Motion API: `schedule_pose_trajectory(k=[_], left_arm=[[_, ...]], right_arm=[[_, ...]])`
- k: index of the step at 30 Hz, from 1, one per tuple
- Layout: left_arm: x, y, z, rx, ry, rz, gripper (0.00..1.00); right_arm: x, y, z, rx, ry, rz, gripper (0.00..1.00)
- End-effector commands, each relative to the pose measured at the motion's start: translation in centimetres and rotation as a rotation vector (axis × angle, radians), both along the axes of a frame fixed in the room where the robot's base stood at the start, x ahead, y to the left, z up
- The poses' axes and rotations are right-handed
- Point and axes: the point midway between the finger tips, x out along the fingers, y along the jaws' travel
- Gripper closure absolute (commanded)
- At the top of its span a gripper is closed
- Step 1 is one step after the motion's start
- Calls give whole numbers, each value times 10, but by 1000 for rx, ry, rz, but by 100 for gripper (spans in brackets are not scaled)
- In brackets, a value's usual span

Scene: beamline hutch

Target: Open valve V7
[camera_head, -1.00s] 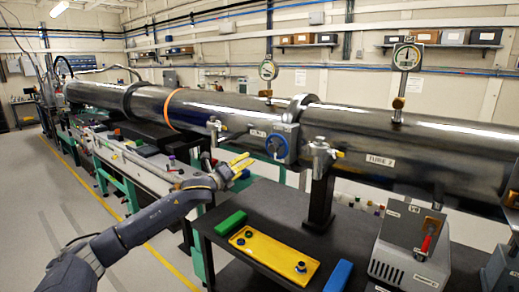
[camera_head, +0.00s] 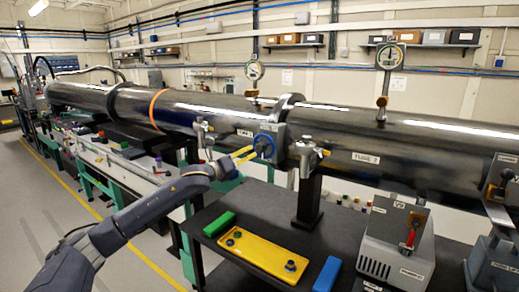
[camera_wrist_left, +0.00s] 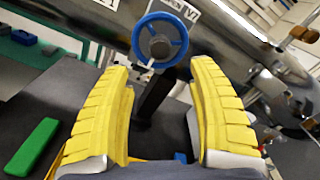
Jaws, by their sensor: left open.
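Valve V7 has a blue round handwheel (camera_head: 264,146) on a grey block on the large dark tube. In the left wrist view the blue wheel (camera_wrist_left: 160,40) faces me at top centre, with a label ending in V7 beside it. My left gripper (camera_head: 243,156) is open, its yellow fingers pointing at the wheel from the left. In the left wrist view the two ribbed yellow fingers (camera_wrist_left: 163,75) are spread wide and empty, with the wheel just beyond and between their tips. I see no contact with the wheel. My right gripper is not in view.
A dark table (camera_head: 235,205) below holds a green block (camera_head: 219,224), a yellow tray (camera_head: 262,255), a blue block (camera_head: 327,274) and a grey box with a red lever (camera_head: 395,245).

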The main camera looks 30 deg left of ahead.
Motion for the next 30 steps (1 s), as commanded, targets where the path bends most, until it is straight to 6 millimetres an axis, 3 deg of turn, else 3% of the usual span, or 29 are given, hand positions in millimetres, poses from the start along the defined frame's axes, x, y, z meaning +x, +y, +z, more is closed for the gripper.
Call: schedule_pose_trajectory(k=[18, 30], left_arm=[[89, -3, 1, -2, -2, 1, 41], [111, -4, 0, -1, -1, 1, 41]], right_arm=[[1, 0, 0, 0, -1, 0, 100], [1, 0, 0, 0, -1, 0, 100]])
